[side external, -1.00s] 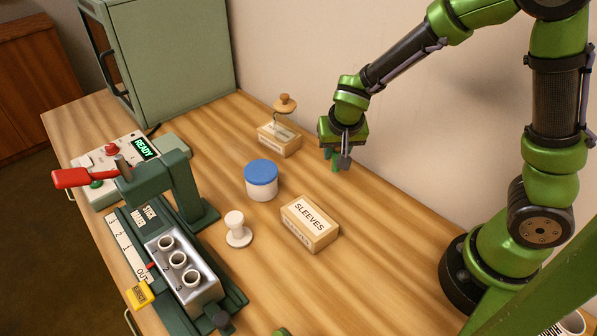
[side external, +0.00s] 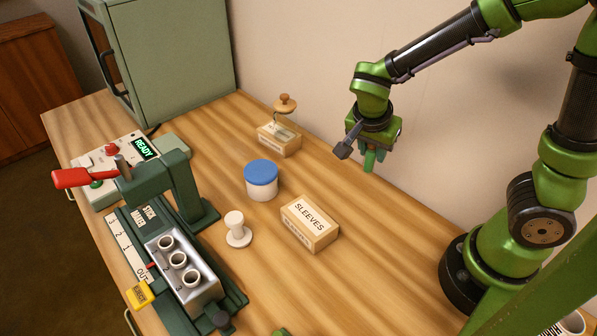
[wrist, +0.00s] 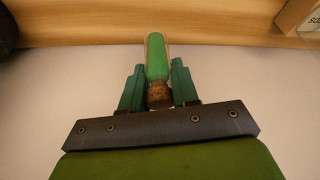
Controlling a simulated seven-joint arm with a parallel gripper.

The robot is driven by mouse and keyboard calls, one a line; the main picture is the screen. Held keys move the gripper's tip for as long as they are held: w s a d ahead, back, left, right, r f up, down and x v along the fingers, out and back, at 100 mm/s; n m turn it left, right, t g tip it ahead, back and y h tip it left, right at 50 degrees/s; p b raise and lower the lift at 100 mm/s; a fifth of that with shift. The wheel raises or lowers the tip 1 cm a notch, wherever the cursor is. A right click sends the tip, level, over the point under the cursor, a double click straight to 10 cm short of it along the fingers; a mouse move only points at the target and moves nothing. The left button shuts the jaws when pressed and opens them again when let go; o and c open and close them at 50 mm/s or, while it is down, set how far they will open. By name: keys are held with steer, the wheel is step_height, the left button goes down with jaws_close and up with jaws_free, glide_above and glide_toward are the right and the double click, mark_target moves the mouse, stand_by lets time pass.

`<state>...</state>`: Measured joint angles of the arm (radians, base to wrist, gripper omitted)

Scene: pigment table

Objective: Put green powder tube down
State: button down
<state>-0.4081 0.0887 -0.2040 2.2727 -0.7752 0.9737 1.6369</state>
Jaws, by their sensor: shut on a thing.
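The green powder tube (wrist: 156,58) is a clear tube filled with green, with a brown cork at the gripper end. My gripper (wrist: 158,92) is shut on it around the cork end in the wrist view. In the side view my gripper (side external: 374,155) is in the air over the right part of the table, near the wall. The tube's green end (side external: 369,162) points down and is apart from the tabletop. Part of the tube is hidden by the fingers.
A box marked SLEEVES (side external: 310,223), a blue-lidded jar (side external: 261,180) and a white knobbed piece (side external: 238,230) stand mid-table. The stick maker (side external: 180,265) is at left. Right of the SLEEVES box is clear wood.

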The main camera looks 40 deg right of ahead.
mark_target(372, 163)
steer(key=f, duration=0.3)
steer(key=shift+s+f+m, duration=0.2)
steer(key=shift+f+m, duration=0.1)
steer(key=shift+f, duration=2.05)
steer(key=c, duration=0.8)
jaws_free()
steer(key=shift+f, duration=0.15)
steer(key=shift+c, duration=0.2)
